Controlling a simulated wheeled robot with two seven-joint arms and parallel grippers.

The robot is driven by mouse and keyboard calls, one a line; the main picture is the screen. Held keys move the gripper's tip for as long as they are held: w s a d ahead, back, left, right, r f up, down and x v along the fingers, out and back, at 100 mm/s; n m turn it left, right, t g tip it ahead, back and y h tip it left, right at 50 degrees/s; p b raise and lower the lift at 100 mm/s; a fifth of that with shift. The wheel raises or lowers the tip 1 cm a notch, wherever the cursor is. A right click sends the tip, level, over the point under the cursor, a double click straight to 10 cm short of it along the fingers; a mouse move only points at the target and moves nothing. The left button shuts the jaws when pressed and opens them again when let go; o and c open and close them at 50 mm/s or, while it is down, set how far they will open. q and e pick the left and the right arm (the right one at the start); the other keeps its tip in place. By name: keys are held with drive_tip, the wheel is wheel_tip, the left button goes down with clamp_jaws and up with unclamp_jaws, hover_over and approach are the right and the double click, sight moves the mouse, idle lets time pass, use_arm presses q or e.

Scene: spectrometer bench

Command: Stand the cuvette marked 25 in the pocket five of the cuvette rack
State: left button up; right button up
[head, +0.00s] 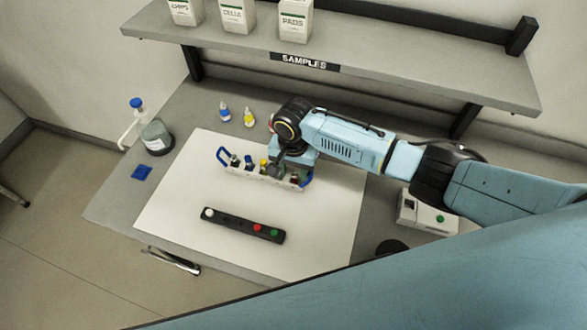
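A long black block (229,223), which looks like the cuvette rack, lies on the white mat. A white round top shows at its left end, and a red and a green one near its right end. Behind it stands a white carrier (258,180) with blue end handles, holding several small capped containers, one with a yellow cap (264,163). No number 25 is legible on any of them. My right gripper (279,171) points down at the right part of the carrier. Its fingertips are too small and covered to tell if they hold anything. My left gripper is out of view.
The white mat (180,210) has clear room around the block. Two small bottles (249,117) stand behind it. A glass bottle (156,138) and blue pad (142,173) are at left. A white device (425,216) sits right. A shelf (400,70) overhangs the back.

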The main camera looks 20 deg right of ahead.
wheel_tip(320, 180, up, 13)
drive_tip(key=shift+r, duration=0.2)
idle(0.5)
idle(0.4)
